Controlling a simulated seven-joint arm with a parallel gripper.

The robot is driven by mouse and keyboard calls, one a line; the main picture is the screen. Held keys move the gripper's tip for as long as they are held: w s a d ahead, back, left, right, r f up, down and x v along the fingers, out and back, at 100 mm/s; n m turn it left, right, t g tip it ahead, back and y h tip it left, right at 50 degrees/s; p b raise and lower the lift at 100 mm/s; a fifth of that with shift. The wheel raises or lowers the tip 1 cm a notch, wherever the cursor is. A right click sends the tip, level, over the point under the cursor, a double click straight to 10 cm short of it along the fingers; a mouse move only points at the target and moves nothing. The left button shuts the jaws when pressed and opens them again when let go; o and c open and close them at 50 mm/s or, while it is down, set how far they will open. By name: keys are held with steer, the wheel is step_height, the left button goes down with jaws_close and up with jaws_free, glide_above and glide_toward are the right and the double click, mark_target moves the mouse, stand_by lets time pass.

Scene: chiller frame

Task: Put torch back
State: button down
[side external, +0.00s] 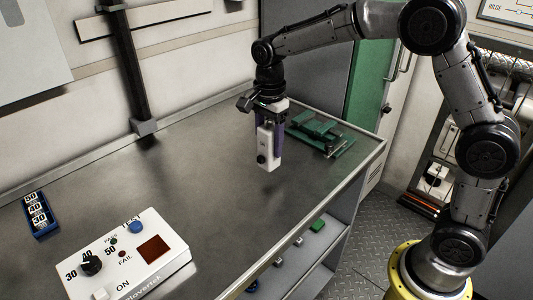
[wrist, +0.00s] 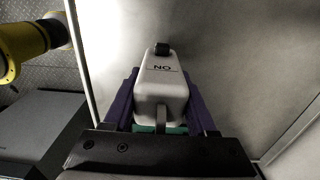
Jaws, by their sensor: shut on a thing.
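My gripper (side external: 271,138) is shut on a white, block-shaped torch (side external: 265,150) with a black knob near its lower end. It holds the torch upright above the grey metal worktop. In the wrist view the torch (wrist: 161,75) lies between the purple fingers of my gripper (wrist: 160,100). Dark lettering and a black knob show on it. A green fixture (side external: 338,147) with raised plates stands on the worktop just right of and behind the torch. Whether any of it is a seat for the torch I cannot tell.
The worktop (side external: 170,185) is bare in the middle. A white control box (side external: 150,262) with a dial and a blue button sits front left. A blue tray (side external: 41,221) of number tiles lies at the left. A black post (side external: 125,70) stands at the back. Shelves lie under the right edge.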

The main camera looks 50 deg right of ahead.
mark_target(266, 154)
steer(key=shift+w+f, duration=0.25)
steer(key=shift+f, duration=0.1)
steer(key=shift+w+f, duration=0.2)
steer(key=shift+f, duration=1.45)
steer(key=shift+f, duration=0.15)
steer(key=shift+c, duration=1)
jaws_free()
